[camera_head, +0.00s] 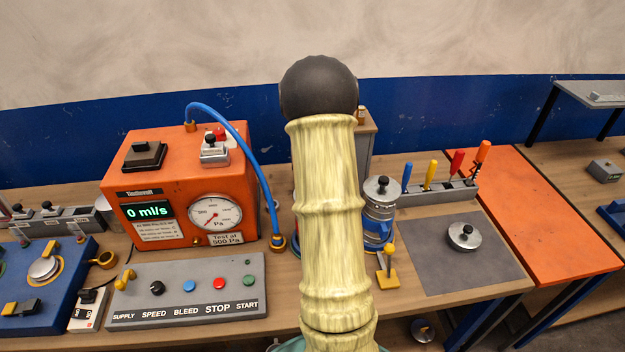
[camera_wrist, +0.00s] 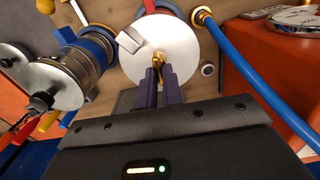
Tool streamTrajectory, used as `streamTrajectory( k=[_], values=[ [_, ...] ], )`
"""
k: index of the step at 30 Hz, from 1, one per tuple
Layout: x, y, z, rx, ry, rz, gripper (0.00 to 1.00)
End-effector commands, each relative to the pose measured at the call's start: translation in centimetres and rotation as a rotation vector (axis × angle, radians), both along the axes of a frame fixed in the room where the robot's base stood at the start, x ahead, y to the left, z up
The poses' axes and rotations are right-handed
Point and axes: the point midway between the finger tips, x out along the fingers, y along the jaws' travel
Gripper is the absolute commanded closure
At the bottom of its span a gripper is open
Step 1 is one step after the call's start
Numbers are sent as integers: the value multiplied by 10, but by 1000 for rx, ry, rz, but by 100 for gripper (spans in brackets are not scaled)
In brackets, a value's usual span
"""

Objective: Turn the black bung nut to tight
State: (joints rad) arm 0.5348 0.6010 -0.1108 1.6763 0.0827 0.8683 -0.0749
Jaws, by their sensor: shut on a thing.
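A silver duct piece (camera_head: 379,213) with blue bands stands upright right of my arm, topped by a bung with a black nut (camera_head: 382,184). In the wrist view the black nut (camera_wrist: 41,102) is at the left, apart from my fingers. My gripper (camera_wrist: 159,72) is shut on a small brass-coloured piece (camera_wrist: 158,60) at the middle of a pale round disc (camera_wrist: 180,45). My own arm hides the gripper and that disc in the head view. Another bung (camera_head: 464,236) with a black knob lies on the grey mat (camera_head: 440,270).
An orange tester (camera_head: 165,205) reading 0 ml/s stands left, its blue hose (camera_head: 262,170) running close beside my arm. A grey control box (camera_head: 190,290) is in front. A yellow-handled lever (camera_head: 390,262) and a rack of screwdrivers (camera_head: 440,192) stand right. The mat has bare room.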

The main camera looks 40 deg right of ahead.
Motion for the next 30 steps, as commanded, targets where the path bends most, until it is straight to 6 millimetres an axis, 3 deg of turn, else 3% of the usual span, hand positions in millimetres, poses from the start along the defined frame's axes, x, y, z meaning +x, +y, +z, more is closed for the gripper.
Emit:
streamTrajectory(
  k=[15,30],
  values=[
    [-1,-1,1,-1,1,-457,100],
    [-2,-2,0,-1,1,-619,100]
  ],
)
